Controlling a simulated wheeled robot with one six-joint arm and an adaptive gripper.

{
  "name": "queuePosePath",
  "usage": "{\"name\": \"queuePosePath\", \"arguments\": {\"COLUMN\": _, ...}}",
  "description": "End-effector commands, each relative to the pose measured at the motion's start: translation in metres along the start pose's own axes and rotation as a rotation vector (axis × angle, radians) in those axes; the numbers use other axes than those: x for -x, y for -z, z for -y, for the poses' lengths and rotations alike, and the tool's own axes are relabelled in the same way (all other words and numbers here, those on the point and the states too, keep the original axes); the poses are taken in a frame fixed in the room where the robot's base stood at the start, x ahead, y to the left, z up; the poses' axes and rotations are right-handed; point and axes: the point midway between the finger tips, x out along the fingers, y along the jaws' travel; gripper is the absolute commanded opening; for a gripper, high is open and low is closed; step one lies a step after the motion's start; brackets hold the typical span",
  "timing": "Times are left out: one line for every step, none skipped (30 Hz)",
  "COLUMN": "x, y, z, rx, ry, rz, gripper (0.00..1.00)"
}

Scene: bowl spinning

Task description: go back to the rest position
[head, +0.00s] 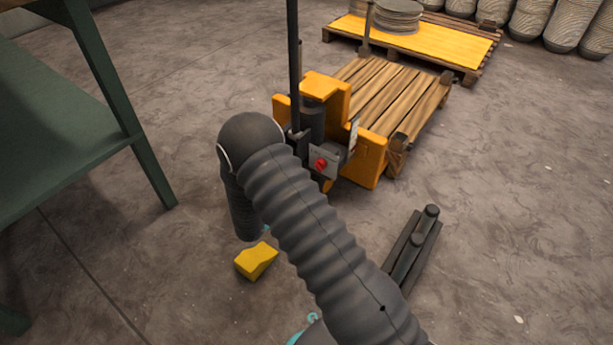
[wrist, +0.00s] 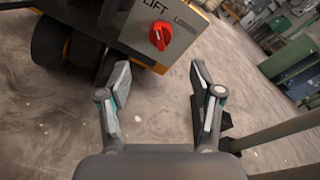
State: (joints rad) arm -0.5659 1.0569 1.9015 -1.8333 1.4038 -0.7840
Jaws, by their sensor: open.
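My gripper (wrist: 160,82) shows in the wrist view with its two fingers spread apart and nothing between them. Beyond the fingers is a grey control panel (wrist: 185,20) marked LIFT and LOWER, with a red knob (wrist: 159,36). The fingers appear apart from the knob. In the head view my dark ribbed arm crosses the middle and bends down at its far end; the gripper cannot be made out there. The panel with its red knob (head: 320,164) is on a yellow lift truck (head: 369,160), just right of my arm's bend.
A wooden pallet (head: 395,95) sits on the truck. Behind it, another pallet (head: 420,38) has a yellow top and a stack of round pieces (head: 397,17). A green table (head: 60,140) stands at left. A yellow block (head: 256,260) lies on the floor. Floor at right is mostly clear.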

Motion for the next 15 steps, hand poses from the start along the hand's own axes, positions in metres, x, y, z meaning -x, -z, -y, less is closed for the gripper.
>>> {"name": "queuePosePath", "arguments": {"x": 0.0057, "y": -0.0004, "z": -0.0004, "rx": 0.001, "ry": -0.002, "rz": 0.001, "gripper": 0.65}}
{"name": "queuePosePath", "arguments": {"x": 0.0080, "y": -0.0005, "z": -0.0005, "rx": 0.000, "ry": -0.002, "rz": 0.002, "gripper": 0.65}}
{"name": "queuePosePath", "arguments": {"x": 0.0104, "y": -0.0004, "z": -0.0003, "rx": 0.000, "ry": -0.002, "rz": 0.001, "gripper": 0.65}}
{"name": "queuePosePath", "arguments": {"x": 0.0117, "y": -0.0003, "z": -0.0001, "rx": 0.000, "ry": -0.001, "rz": 0.001, "gripper": 0.65}}
{"name": "queuePosePath", "arguments": {"x": 0.0127, "y": -0.0002, "z": 0.0000, "rx": 0.000, "ry": 0.000, "rz": 0.001, "gripper": 0.65}}
{"name": "queuePosePath", "arguments": {"x": 0.0136, "y": -0.0002, "z": 0.0001, "rx": 0.000, "ry": 0.000, "rz": 0.000, "gripper": 0.65}}
{"name": "queuePosePath", "arguments": {"x": 0.0141, "y": -0.0001, "z": 0.0002, "rx": 0.000, "ry": 0.000, "rz": 0.000, "gripper": 0.65}}
{"name": "queuePosePath", "arguments": {"x": 0.0143, "y": -0.0001, "z": 0.0002, "rx": 0.000, "ry": 0.000, "rz": 0.000, "gripper": 0.65}}
{"name": "queuePosePath", "arguments": {"x": 0.0144, "y": -0.0001, "z": 0.0002, "rx": 0.000, "ry": 0.000, "rz": 0.000, "gripper": 0.65}}
{"name": "queuePosePath", "arguments": {"x": 0.0144, "y": -0.0001, "z": 0.0002, "rx": 0.000, "ry": 0.000, "rz": 0.000, "gripper": 0.65}}
{"name": "queuePosePath", "arguments": {"x": 0.0143, "y": -0.0001, "z": 0.0002, "rx": 0.000, "ry": 0.000, "rz": 0.000, "gripper": 0.65}}
{"name": "queuePosePath", "arguments": {"x": 0.0143, "y": -0.0001, "z": 0.0002, "rx": 0.000, "ry": 0.000, "rz": 0.000, "gripper": 0.65}}
{"name": "queuePosePath", "arguments": {"x": 0.0143, "y": -0.0001, "z": 0.0002, "rx": 0.000, "ry": 0.000, "rz": 0.000, "gripper": 0.65}}
{"name": "queuePosePath", "arguments": {"x": 0.0142, "y": -0.0001, "z": 0.0001, "rx": 0.000, "ry": 0.000, "rz": 0.000, "gripper": 0.65}}
{"name": "queuePosePath", "arguments": {"x": 0.0142, "y": -0.0001, "z": 0.0001, "rx": 0.000, "ry": 0.000, "rz": 0.000, "gripper": 0.65}}
